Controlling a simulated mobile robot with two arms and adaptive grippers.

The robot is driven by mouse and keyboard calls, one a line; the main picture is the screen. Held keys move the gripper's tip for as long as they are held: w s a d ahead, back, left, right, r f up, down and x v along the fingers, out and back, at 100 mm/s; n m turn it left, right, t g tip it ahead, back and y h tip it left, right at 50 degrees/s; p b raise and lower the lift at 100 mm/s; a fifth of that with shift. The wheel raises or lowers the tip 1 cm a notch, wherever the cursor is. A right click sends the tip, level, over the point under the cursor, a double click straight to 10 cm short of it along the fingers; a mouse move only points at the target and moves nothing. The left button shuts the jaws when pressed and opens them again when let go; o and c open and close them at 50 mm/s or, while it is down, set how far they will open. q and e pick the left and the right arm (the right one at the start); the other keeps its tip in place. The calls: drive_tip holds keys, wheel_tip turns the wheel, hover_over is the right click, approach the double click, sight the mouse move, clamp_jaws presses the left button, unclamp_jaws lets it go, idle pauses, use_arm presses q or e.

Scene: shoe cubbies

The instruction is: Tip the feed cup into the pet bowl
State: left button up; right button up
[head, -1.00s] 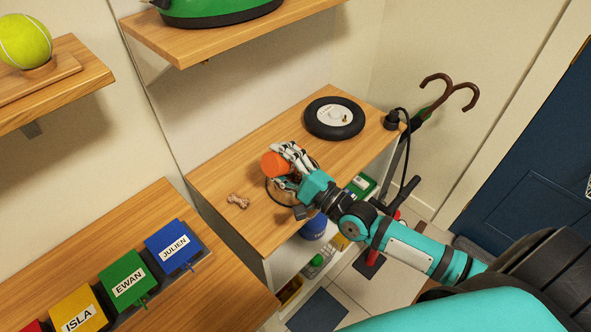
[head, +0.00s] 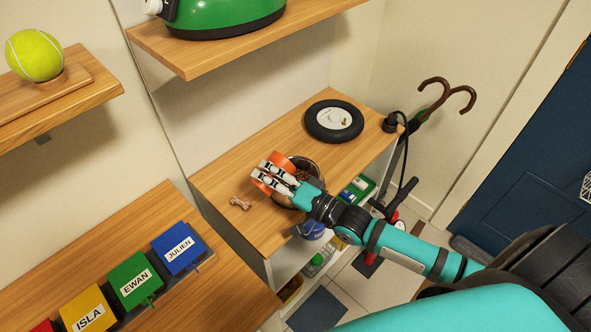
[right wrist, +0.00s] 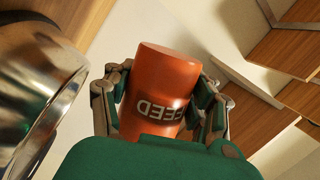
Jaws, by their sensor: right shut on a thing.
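The orange feed cup (head: 257,184) is held in my right gripper (head: 272,178), whose fingers are closed around its sides. In the right wrist view the cup (right wrist: 160,88) shows its FEED lettering upside down between the fingers. The metal pet bowl (head: 318,168) stands on the wooden bench top, partly hidden by the gripper, with brown bits visible inside. The cup is at the bowl's left side in the head view. The bowl's shiny wall (right wrist: 60,75) is close by at the left of the right wrist view. The cup's opening is not clearly visible. My left gripper is not in view.
A small bone-shaped thing (head: 240,203) lies on the bench left of the cup. A black-rimmed wheel (head: 334,121) lies behind the bowl. A shelf with a green object (head: 220,18) overhangs at the back. Coloured name boxes (head: 135,280) stand at lower left.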

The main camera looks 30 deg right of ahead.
drive_tip(key=n+p, duration=0.2)
drive_tip(key=n, duration=0.1)
drive_tip(key=n+g+p, duration=0.1)
drive_tip(key=n, duration=0.3)
drive_tip(key=shift+a+f+p, duration=0.1)
drive_tip(key=shift+f+p, duration=0.1)
drive_tip(key=shift+p, duration=0.2)
drive_tip(key=shift+s+a+n+p, duration=0.2)
drive_tip(key=shift+a+n+p, duration=0.25)
drive_tip(key=shift+n+p, duration=0.1)
drive_tip(key=shift+s+a+f+n+g, duration=0.2)
drive_tip(key=shift+a+f+n, duration=0.2)
drive_tip(key=shift+f, duration=0.2)
drive_tip(key=shift+s+a+f+n+g, duration=0.1)
drive_tip(key=shift+a+f+n+g, duration=0.15)
drive_tip(key=shift+f+n, duration=0.25)
drive_tip(key=shift+s+a+r+n+p, duration=0.1)
drive_tip(key=shift+a+n+p, duration=0.25)
drive_tip(key=shift+n+p, duration=0.15)
drive_tip(key=shift+s+a+f+n+h+p, duration=0.1)
drive_tip(key=shift+a+f+n+h+p, duration=0.15)
drive_tip(key=shift+n+h+p, duration=0.2)
drive_tip(key=shift+s+a+f+n+h, duration=0.25)
drive_tip(key=shift+a+f+n, duration=0.15)
drive_tip(key=shift+n, duration=0.5)
